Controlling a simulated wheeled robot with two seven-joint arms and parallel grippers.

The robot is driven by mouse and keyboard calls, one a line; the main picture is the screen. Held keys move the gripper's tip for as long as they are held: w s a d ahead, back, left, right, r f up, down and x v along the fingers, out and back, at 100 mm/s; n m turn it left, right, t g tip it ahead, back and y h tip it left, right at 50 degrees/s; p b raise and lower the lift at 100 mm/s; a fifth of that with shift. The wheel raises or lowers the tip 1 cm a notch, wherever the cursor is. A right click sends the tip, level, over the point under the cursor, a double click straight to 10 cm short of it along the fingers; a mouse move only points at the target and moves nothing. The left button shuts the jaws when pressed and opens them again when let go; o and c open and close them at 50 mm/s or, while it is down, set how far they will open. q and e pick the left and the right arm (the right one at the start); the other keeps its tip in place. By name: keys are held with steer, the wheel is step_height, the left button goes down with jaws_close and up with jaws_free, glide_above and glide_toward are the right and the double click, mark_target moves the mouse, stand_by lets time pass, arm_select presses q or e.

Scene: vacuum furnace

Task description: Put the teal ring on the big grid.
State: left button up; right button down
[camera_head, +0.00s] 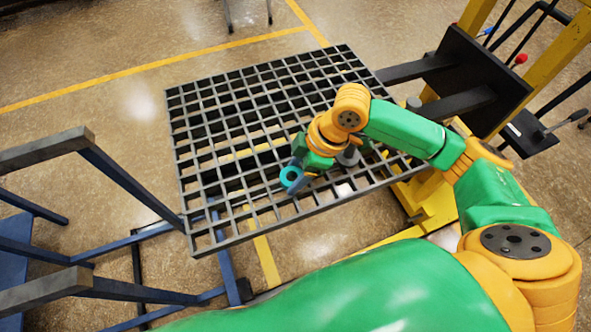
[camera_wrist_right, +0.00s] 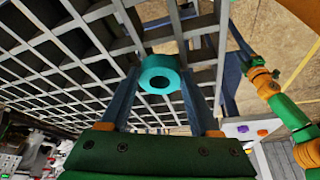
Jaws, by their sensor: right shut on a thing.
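The teal ring (camera_head: 291,177) is held between the fingertips of my right gripper (camera_head: 298,172), over the front middle part of the big grid (camera_head: 188,160). In the right wrist view the ring (camera_wrist_right: 160,74) sits between the two blue-grey fingers of the right gripper (camera_wrist_right: 160,80), its hole facing the camera. The dark grid (camera_wrist_right: 100,66) lies close behind it. I cannot tell whether the ring touches the grid bars. My left gripper is not in the head view.
A yellow lift frame with dark forks (camera_head: 425,68) is at the right. A blue and grey frame (camera_head: 115,175) is at the left. Much of the grid's left side is bare.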

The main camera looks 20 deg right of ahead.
steer(key=shift+c, duration=0.6)
jaws_free()
steer(key=shift+f, duration=0.1)
steer(key=v, duration=1.2)
steer(key=shift+r, duration=0.2)
